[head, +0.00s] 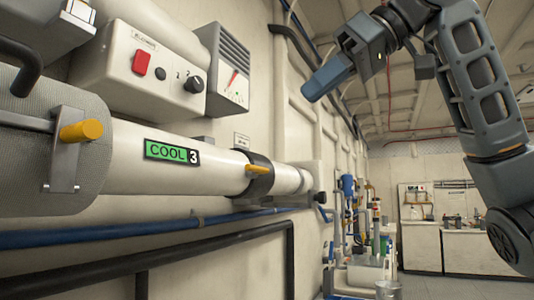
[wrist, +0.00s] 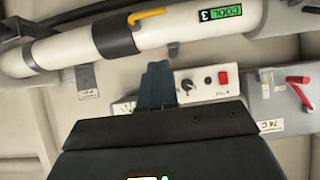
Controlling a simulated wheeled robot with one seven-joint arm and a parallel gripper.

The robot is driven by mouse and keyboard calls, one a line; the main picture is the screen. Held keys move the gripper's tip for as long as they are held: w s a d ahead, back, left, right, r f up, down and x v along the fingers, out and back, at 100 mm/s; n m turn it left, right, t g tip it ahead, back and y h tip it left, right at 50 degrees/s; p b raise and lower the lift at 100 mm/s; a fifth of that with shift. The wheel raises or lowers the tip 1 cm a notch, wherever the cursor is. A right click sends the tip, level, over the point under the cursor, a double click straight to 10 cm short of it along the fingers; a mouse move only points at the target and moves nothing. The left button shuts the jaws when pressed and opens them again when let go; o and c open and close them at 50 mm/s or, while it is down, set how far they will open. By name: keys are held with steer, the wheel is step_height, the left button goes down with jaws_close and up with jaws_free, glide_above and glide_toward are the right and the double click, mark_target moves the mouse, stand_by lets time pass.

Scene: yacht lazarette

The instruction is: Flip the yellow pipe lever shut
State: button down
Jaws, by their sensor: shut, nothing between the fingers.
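A short yellow lever (head: 259,169) sits on a black collar (head: 256,187) around the white pipe (head: 122,172), right of a green "COOL 3" label. It lies roughly along the pipe. In the wrist view the same lever (wrist: 148,16) shows at the top, on the black collar (wrist: 114,36). A second, thicker yellow handle (head: 82,131) is on a metal bracket at the left of the head view. My gripper (head: 318,88) is up and right of the collar in the head view, apart from both. Its blue fingers (wrist: 157,83) are shut and empty.
A red-handled box (wrist: 292,98) is at the right of the wrist view. A blue pipe (head: 125,232) runs below.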

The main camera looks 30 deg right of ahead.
steer(key=shift+s+d+r, duration=0.1)
steer(key=shift+r, duration=0.1)
stand_by(0.3)
glide_above(252, 170)
steer(key=s+d, duration=0.1)
steer(key=d, duration=0.2)
step_height(252, 170, down, 8)
steer(key=shift+a+f+p, duration=0.3)
steer(key=shift+f+p, duration=0.1)
steer(key=shift+f, duration=0.35)
